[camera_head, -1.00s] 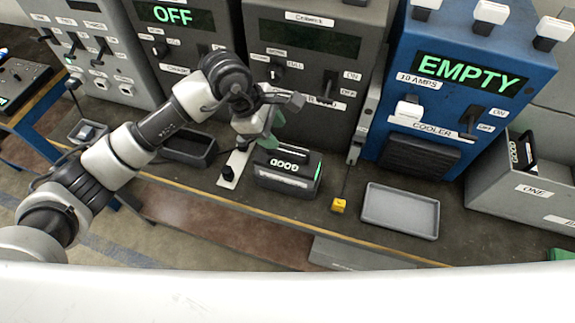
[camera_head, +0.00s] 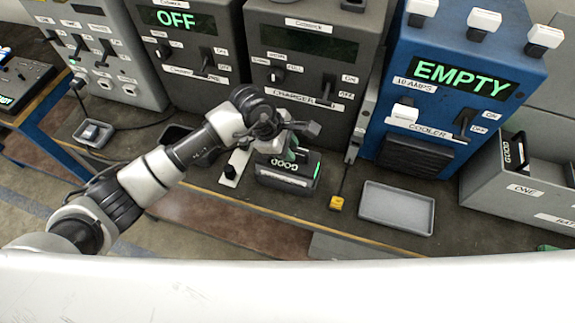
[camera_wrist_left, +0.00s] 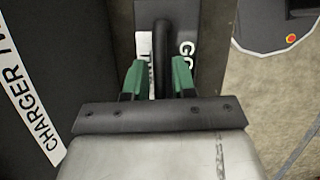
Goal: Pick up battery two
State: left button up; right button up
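My left gripper (camera_head: 291,153) is low over this battery. In the wrist view the green fingertips (camera_wrist_left: 160,80) are apart on either side of the handle, with a small gap showing, so it looks open around the handle. My right gripper is not in view.
A grey bin (camera_head: 515,190) labelled ONE holds another battery (camera_head: 514,150) marked GOOD. The blue cooler (camera_head: 455,90) reads EMPTY. Grey charger units (camera_head: 310,70) stand behind.

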pick_arm(q)
grip_shut()
dwell(1.0)
jog(key=shift+w+d+r, duration=0.1)
jog(key=shift+w+r, duration=0.05)
jog(key=shift+r, duration=0.15)
